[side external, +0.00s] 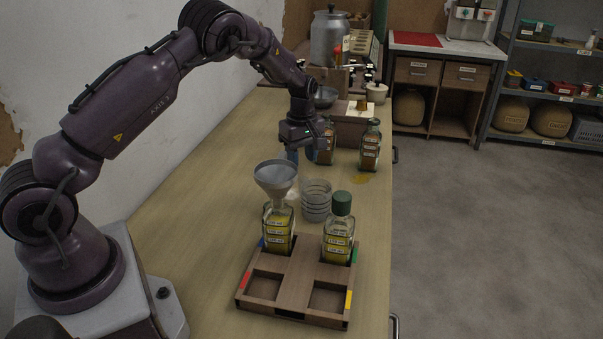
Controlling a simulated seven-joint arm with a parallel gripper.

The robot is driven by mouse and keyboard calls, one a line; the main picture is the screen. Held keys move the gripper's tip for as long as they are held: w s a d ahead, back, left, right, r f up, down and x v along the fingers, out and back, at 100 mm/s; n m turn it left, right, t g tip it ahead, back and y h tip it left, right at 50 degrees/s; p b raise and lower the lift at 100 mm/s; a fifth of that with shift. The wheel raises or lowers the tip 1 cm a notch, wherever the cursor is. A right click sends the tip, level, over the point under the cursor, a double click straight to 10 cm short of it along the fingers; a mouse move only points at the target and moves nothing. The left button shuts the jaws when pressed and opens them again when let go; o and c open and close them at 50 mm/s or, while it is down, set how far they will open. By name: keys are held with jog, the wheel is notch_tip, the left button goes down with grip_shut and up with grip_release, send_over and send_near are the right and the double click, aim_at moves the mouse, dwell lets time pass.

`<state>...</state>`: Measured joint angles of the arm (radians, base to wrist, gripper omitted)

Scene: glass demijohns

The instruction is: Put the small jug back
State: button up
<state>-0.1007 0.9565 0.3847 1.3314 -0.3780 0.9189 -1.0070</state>
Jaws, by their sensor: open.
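A clear, banded vessel (316,202), which looks like the small jug, stands upright on the table behind the wooden tray (298,283). I cannot make out a handle on it. My gripper (306,154) points down behind and above it, open, with no object seen between its fingers. A bottle of yellow liquid (278,240) stands in the tray's back left compartment, with a grey funnel (276,180) in its neck. A green-capped bottle (339,240) stands in the back right compartment. The front two compartments are empty.
A bottle of brown liquid (370,146) stands at the table's right edge, and another (326,145) is partly hidden behind my gripper. A wooden block (352,131), bowl and large metal pot (328,40) are farther back. The table's left side is clear.

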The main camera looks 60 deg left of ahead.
jog(key=s+d+r+m+t, duration=0.1)
jog(key=s+d+r+m, duration=0.25)
jog(key=r, duration=0.35)
jog(key=s+d+r+m+t+h, duration=0.1)
jog(key=s+d+r+m, duration=0.2)
jog(key=r, duration=0.5)
jog(key=s+d+r+m+t, duration=0.1)
jog(key=s+d+r+m, duration=0.1)
jog(key=s+d+r, duration=0.4)
jog(key=s+d+r+m+t, duration=0.1)
jog(key=s+m, duration=0.3)
jog(key=s, duration=0.4)
jog(key=s+d+r+m+t, duration=0.1)
jog(key=s+d+m, duration=0.2)
jog(key=s+m, duration=0.2)
jog(key=s, duration=0.2)
jog(key=shift+s+d+r+t+y, duration=0.2)
jog(key=shift+s+r+t+y, duration=0.1)
jog(key=shift+s+r+y, duration=0.1)
jog(key=shift+m, duration=0.25)
